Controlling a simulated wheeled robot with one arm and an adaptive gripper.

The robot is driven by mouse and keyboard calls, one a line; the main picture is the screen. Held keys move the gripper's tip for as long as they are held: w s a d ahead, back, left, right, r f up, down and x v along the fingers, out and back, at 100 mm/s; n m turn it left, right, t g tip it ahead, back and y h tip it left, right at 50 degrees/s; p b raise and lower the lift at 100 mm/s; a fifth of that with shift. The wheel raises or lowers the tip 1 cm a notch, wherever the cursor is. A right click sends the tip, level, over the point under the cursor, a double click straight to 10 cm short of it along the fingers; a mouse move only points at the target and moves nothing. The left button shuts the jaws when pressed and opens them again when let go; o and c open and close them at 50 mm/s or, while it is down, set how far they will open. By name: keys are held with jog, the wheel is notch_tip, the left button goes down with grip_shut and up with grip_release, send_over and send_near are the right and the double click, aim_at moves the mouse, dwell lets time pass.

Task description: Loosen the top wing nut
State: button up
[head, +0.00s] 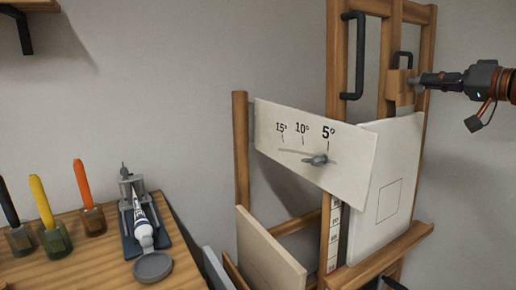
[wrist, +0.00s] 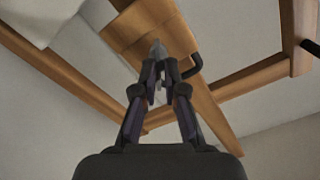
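The top wing nut (head: 414,85) is a small grey piece on the wooden block (head: 400,92) of the easel's upper mast. Its grey wing also shows at the fingertips in the wrist view (wrist: 158,48). My gripper (head: 424,81) reaches in from the right, level with the nut. In the wrist view its two dark fingers (wrist: 160,68) converge closely on either side of the nut and appear shut on it. The fingertips hide part of the nut. A second grey wing nut (head: 316,160) sits lower, on the white angle plate near the 5° mark.
The white angle plate (head: 350,178) and a white canvas (head: 398,200) stand below my gripper. Black handles (head: 353,55) stick out from the easel frame. A wooden bench (head: 75,265) at lower left holds several coloured tools and a tube in a squeezer.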

jog(key=o, duration=0.3)
jog(key=shift+w+a, duration=0.1)
jog(key=shift+w, duration=0.05)
jog(key=shift+o, duration=0.2)
jog(key=v, duration=0.6)
jog(key=shift+b, duration=0.3)
